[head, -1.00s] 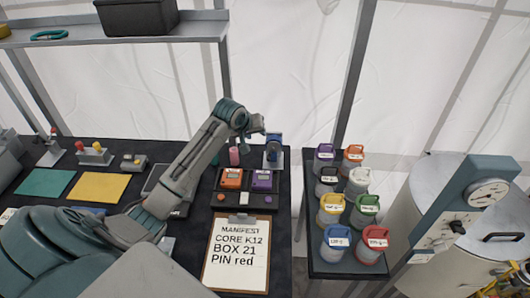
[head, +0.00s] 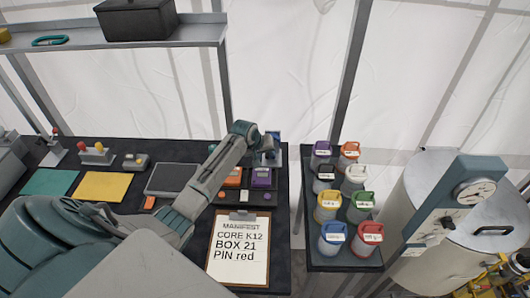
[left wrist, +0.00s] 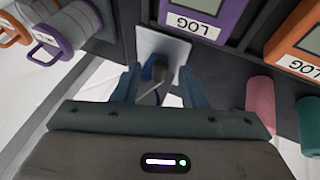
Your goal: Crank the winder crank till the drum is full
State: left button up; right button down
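The winder (head: 276,137) stands at the back right of the dark table, with a blue part on a pale grey stand. My left gripper (head: 262,146) is right at it and hides much of it. In the left wrist view the winder's square pale plate (left wrist: 163,45) and blue part lie just beyond my fingers. A short grey crank piece (left wrist: 148,93) shows between the two blue fingers of my left gripper (left wrist: 158,88). The fingers are wide apart, with gaps beside the crank. How full the drum is cannot be told. My right gripper is not in view.
An orange logger (head: 230,178) and a purple logger (head: 262,177) sit just in front of the winder. A manifest clipboard (head: 238,283) lies nearer. Several lidded canisters (head: 327,207) stand on a side table at right. Pink and green cylinders (left wrist: 261,104) are beside the winder.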

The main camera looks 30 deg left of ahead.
pick_arm(q)
jog(key=shift+f, duration=0.1)
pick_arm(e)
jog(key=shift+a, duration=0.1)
pick_arm(q)
grip_shut()
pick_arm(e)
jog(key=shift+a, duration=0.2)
pick_arm(q)
jog(key=shift+y, duration=0.3)
